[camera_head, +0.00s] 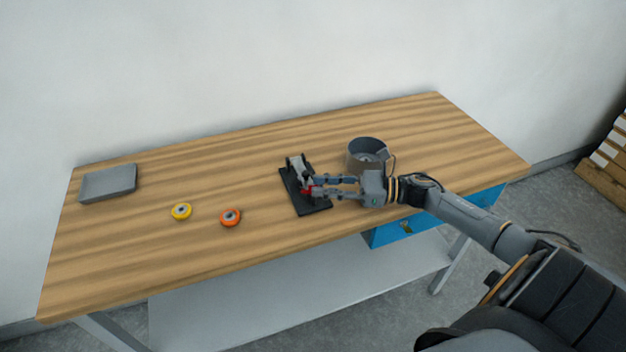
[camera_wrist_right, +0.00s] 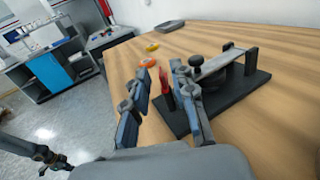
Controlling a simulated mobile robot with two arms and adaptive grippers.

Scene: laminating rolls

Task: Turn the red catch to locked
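The red catch (camera_head: 306,190) is on a black-based device (camera_head: 314,207) near the middle of the table. In the right wrist view the catch (camera_wrist_right: 165,85) stands upright at the near edge of the black base (camera_wrist_right: 238,98). My right gripper (camera_head: 312,187) reaches in from the right, low over the device. Its two fingers (camera_wrist_right: 162,66) are apart, with the catch between them and nearer the right-hand finger in the wrist view. I cannot tell whether a finger touches it. A grey arm with a black knob (camera_wrist_right: 196,60) sits above the base. My left gripper is not in view.
A grey round container (camera_head: 364,150) stands behind my right gripper. A yellow roll (camera_head: 181,211) and an orange roll (camera_head: 230,217) lie left of the device. A grey tray (camera_head: 108,183) is at the far left. The table (camera_head: 230,170) between is clear.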

